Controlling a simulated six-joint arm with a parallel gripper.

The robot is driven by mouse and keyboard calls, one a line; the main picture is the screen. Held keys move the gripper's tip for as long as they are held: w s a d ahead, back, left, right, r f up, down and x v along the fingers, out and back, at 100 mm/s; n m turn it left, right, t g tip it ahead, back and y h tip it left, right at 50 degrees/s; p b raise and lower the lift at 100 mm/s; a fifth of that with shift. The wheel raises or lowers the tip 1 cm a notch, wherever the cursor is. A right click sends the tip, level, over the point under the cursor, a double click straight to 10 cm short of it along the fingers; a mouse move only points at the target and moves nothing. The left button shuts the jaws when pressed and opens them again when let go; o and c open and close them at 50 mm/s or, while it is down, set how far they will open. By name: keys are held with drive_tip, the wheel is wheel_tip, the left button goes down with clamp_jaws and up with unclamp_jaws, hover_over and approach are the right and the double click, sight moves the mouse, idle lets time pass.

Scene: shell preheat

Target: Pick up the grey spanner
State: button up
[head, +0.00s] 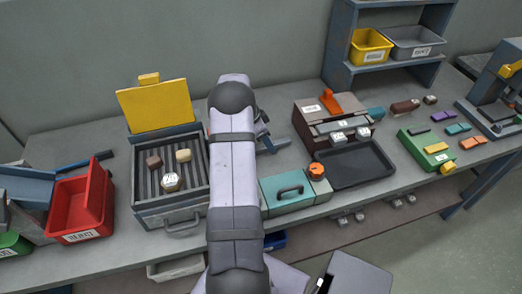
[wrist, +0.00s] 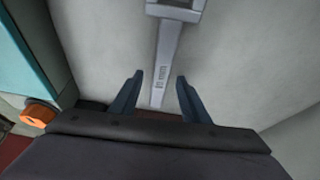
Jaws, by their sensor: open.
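The grey spanner (wrist: 165,60) is in the wrist view, a long flat bar with small dark lettering and a wider head at the top edge. It lies on or close to a pale grey surface. My gripper (wrist: 160,88) is open, with one dark blue finger on each side of the spanner's lower shaft. The fingers appear apart from it, with a gap on both sides. The spanner's top end is cut off by the frame. In the head view my arm covers much of the middle of the bench, and I cannot make out the spanner there.
A teal box (head: 283,201) with an orange knob (head: 317,170) stands right of my arm. A grilled tray (head: 146,183) with several blocks and a yellow lid (head: 155,105) is to the left. A red bin (head: 98,217) and dark tray (head: 353,164) are farther out.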

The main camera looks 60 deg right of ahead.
drive_tip(key=shift+s+d+f, duration=0.1)
drive_tip(key=shift+d+f, duration=0.1)
drive_tip(key=shift+f, duration=0.35)
drive_tip(key=shift+r, duration=0.1)
clamp_jaws()
